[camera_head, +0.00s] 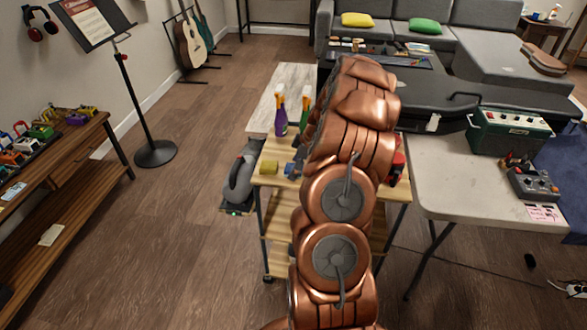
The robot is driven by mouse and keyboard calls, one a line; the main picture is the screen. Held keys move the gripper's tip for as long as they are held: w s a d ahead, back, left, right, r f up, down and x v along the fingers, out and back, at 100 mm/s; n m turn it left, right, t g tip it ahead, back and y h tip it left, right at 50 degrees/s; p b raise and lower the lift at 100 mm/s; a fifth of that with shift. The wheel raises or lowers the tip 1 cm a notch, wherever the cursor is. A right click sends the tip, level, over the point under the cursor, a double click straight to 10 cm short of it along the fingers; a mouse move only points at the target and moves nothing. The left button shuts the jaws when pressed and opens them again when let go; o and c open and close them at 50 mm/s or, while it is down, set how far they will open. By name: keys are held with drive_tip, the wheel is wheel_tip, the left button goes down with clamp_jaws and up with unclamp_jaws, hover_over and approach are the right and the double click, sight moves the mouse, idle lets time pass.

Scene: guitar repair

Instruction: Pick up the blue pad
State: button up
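A small blue patch (290,169), which looks like the blue pad, shows on the wooden cart top (266,181), just right of a yellow block (269,167). My copper arm covers much of the cart and hides what lies right of the patch. My gripper (298,155) is mostly hidden; only dark grey parts show at the arm's left edge, close to the blue patch. I cannot see whether it touches the pad or whether its fingers are open.
A white table (448,180) with a green amplifier (508,135) stands right. The floor at left is clear up to a music stand (154,153).

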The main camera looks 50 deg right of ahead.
sight(290, 167)
drive_tip(key=shift+f, duration=0.15)
drive_tip(key=c, duration=0.9)
drive_tip(key=shift+c, duration=0.2)
drive_tip(key=shift+w+r+b, duration=0.1)
drive_tip(key=shift+r+b, duration=0.25)
drive_tip(key=shift+r, duration=0.15)
wheel_tip(290, 167, up, 3)
drive_tip(key=shift+f+b, duration=0.15)
drive_tip(key=shift+b, duration=0.35)
drive_tip(key=s+a+r+b, duration=0.1)
drive_tip(key=s+b, duration=0.2)
drive_tip(key=s, duration=1.3)
drive_tip(key=shift+a+r, duration=0.2)
drive_tip(key=shift+a, duration=0.15)
